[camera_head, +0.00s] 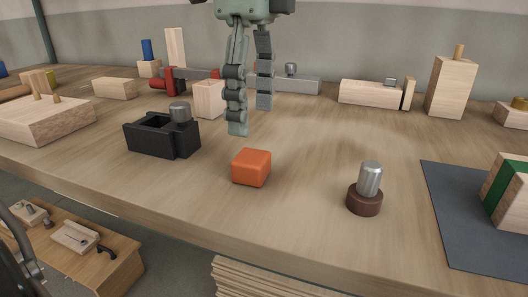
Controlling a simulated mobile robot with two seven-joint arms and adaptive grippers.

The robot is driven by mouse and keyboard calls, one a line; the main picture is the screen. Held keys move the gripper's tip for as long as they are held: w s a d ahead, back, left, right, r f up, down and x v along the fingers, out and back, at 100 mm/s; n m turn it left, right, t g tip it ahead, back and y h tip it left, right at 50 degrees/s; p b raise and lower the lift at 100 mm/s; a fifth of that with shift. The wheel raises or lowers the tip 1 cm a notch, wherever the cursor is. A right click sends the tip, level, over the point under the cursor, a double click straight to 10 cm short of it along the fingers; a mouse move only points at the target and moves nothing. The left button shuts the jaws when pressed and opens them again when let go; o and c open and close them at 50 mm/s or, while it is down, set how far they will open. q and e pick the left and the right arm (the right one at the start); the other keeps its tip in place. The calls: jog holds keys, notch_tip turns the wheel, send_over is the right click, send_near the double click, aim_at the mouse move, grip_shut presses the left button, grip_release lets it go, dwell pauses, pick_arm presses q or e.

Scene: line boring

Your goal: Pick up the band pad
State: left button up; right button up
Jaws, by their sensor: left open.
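No label marks the band pad, so I cannot tell for sure which thing it is. A small orange-red block (251,168) lies on the wooden bench near its front edge, left of the picture's middle. A wooden block with a green band (505,190) stands at the right edge, partly cut off, on a dark grey mat (455,235). My left gripper (251,118) points down from the top of the picture. Its two fingers are apart with nothing between them. It appears above and behind the orange-red block, not touching it. My right gripper is out of view.
A black open-topped holder (160,134) with a metal cylinder stands left of the orange-red block. A metal pin on a brown round base (366,190) stands to its right. Several wooden blocks line the back, including a tall one (450,87). The bench's middle right is clear.

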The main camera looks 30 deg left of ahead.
aim_at(251, 156)
pick_arm(q)
jog(key=f, duration=0.4)
jog(key=s+f, duration=0.1)
jog(key=f, duration=0.1)
jog(key=shift+f, duration=0.35)
jog(key=shift+w+f, duration=0.15)
jog(key=shift+f, duration=0.25)
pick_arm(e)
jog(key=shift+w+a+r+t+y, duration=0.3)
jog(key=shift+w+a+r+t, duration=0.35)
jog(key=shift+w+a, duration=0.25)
pick_arm(q)
jog(key=c, duration=1.1)
